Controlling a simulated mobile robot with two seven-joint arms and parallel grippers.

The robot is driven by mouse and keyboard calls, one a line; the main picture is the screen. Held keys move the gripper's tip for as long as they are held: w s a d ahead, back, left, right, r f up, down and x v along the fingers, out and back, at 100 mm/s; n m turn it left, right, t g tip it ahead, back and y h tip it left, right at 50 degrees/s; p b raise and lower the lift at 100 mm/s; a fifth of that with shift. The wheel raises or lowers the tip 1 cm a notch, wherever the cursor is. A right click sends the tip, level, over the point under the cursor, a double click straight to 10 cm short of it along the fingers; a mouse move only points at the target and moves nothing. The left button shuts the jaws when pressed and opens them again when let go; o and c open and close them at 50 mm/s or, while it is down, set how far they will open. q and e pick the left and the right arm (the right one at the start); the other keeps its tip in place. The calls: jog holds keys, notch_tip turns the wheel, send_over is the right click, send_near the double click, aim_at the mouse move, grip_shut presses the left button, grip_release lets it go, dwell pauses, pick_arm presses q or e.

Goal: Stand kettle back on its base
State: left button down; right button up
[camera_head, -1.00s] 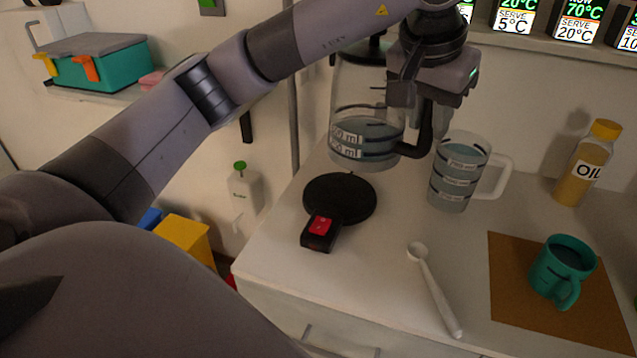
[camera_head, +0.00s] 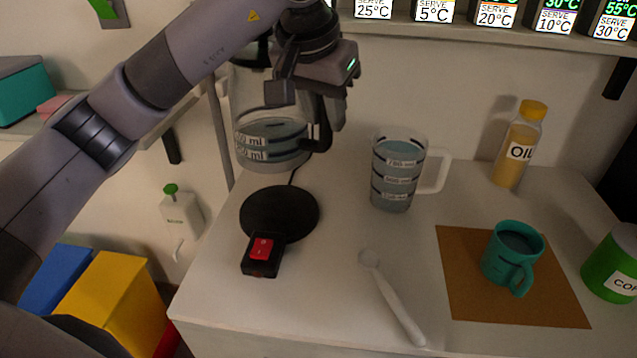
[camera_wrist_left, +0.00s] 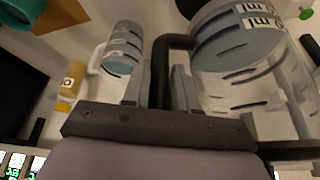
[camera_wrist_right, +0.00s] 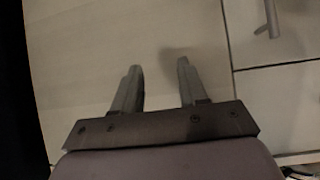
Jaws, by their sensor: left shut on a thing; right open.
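The kettle (camera_head: 262,140) is a clear glass jug with a black handle, holding water. My left gripper (camera_head: 318,112) is shut on its handle and holds it upright in the air, above and slightly behind the base. The left wrist view shows the black handle between the fingers (camera_wrist_left: 167,88) and the glass kettle body (camera_wrist_left: 240,40). The round black base (camera_head: 279,213) lies on the counter with a red-switched block (camera_head: 262,254) at its front. The base is empty. My right gripper (camera_wrist_right: 160,85) is open and empty in front of pale cabinet panels; the head view does not show it.
A measuring jug of water (camera_head: 396,175) stands right of the kettle. A white spoon (camera_head: 392,297), a teal mug (camera_head: 512,255) on a brown mat (camera_head: 460,290), an oil bottle (camera_head: 519,145) and a green can (camera_head: 612,262) are on the counter (camera_head: 330,310). A shelf with displays (camera_head: 480,32) runs above.

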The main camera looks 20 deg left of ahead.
pick_arm(q)
notch_tip(320, 180, down, 12)
dwell(0.6)
jog(key=shift+f, duration=0.15)
jog(key=shift+f, duration=0.1)
jog(key=c, duration=0.9)
grip_release()
jog(key=shift+f, duration=0.1)
jog(key=v, duration=1.2)
